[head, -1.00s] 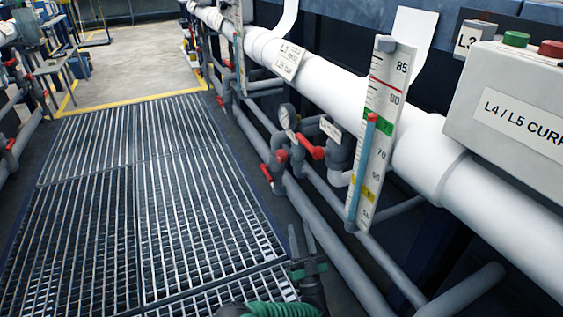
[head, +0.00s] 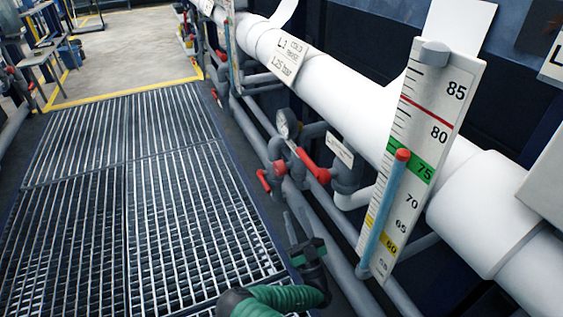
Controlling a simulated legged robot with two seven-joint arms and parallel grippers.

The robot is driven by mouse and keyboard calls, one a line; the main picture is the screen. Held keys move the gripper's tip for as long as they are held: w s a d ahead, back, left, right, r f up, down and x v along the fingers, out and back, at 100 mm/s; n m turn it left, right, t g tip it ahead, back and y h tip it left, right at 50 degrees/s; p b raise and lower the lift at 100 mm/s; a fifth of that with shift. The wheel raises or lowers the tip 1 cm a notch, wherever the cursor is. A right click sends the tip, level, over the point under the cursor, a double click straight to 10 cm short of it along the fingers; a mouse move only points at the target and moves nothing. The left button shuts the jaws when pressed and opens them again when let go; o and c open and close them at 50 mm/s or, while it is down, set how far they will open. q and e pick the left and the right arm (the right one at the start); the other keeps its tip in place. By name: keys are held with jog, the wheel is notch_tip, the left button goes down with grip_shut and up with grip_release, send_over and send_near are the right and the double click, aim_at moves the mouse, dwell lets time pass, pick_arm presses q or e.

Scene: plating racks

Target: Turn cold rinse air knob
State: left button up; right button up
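A white label on the thick white pipe (head: 338,88) reads L3, apparently cold rinse, 1.25 bar (head: 289,57). Below it is a valve group with a round gauge (head: 287,122), a long red lever handle (head: 313,167), a smaller red handle (head: 279,168) and another red handle (head: 263,181). I cannot tell which of these is the air knob. My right gripper (head: 297,222), with green hose on its arm, is low in the picture, below and apart from the red handles. Its two grey fingers point up with a gap between them, empty. My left gripper is out of view.
A tall white scale (head: 424,140) with a red-capped blue tube (head: 384,218) stands right of the valves, near my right gripper. Grey pipes (head: 345,283) run low along the rack. The grated floor (head: 130,215) at left is clear. A grey box edge (head: 548,170) shows at right.

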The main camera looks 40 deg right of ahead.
jog(key=x, duration=1.6)
jog(key=shift+s+a+r, duration=0.1)
jog(key=shift+a, duration=0.05)
grip_shut()
